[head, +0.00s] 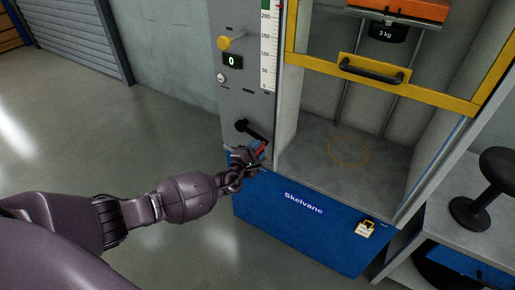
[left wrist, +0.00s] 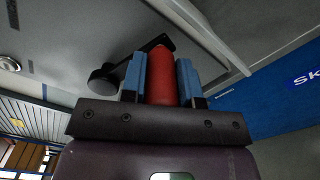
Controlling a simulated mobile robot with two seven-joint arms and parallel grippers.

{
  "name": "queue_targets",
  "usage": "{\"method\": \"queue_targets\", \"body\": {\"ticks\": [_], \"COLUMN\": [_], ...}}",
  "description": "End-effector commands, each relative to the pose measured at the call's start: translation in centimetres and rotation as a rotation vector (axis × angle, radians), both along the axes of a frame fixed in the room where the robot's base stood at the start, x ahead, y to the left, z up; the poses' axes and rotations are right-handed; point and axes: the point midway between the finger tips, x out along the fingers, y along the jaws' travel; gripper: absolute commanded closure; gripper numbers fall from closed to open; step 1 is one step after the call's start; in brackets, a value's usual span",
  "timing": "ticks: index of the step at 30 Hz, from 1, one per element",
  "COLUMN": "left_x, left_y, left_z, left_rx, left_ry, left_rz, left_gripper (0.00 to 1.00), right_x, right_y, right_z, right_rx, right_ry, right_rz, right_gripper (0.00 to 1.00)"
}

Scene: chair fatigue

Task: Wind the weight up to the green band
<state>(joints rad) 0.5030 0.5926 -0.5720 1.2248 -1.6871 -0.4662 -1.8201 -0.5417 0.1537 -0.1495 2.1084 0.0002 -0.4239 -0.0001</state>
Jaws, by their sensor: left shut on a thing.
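My left gripper (head: 256,154) is at the crank on the grey front panel of the blue-based machine. In the left wrist view its two blue-padded fingers (left wrist: 161,78) are shut on the red crank handle (left wrist: 161,66), one on each side. The black crank arm (head: 250,130) runs down and right from its hub to the handle. The dark weight (head: 388,33), marked 3 kg, hangs under an orange block at the top of the bay. The white scale (head: 268,50) shows marks from 0 past 200. My right gripper is out of view.
A yellow-framed guard (head: 375,75) with a black handle crosses the upper bay. A yellow knob (head: 225,43) and a display reading 0 (head: 232,61) sit above the crank. A padlock (head: 366,229) hangs on the blue base. A black stool-shaped object (head: 480,200) stands at right.

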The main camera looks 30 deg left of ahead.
Motion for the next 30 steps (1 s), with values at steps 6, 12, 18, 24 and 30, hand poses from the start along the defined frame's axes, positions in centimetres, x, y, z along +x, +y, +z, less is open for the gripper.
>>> {"method": "queue_targets", "body": {"ticks": [6,12,18,24,30], "left_x": [-0.31,-0.33,-0.27,-0.15,-0.94], "left_y": [-0.15,-0.11,-0.04,0.04,0.18], "left_z": [-0.80,-0.84,-0.71,-0.40,-0.19], "left_rx": [0.009,0.008,0.007,0.006,0.007], "left_ry": [0.011,0.012,0.010,0.005,0.003], "left_rz": [-0.004,-0.003,-0.002,0.000,0.000], "left_gripper": [1.00,1.00,0.46,0.46,0.46], "right_x": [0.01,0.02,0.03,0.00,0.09], "right_y": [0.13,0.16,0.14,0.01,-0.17], "right_z": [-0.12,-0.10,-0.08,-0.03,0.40], "right_rx": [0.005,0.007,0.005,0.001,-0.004], "right_ry": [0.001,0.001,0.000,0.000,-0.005], "right_rz": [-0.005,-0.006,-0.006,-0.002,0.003], "right_gripper": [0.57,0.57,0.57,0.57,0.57]}}
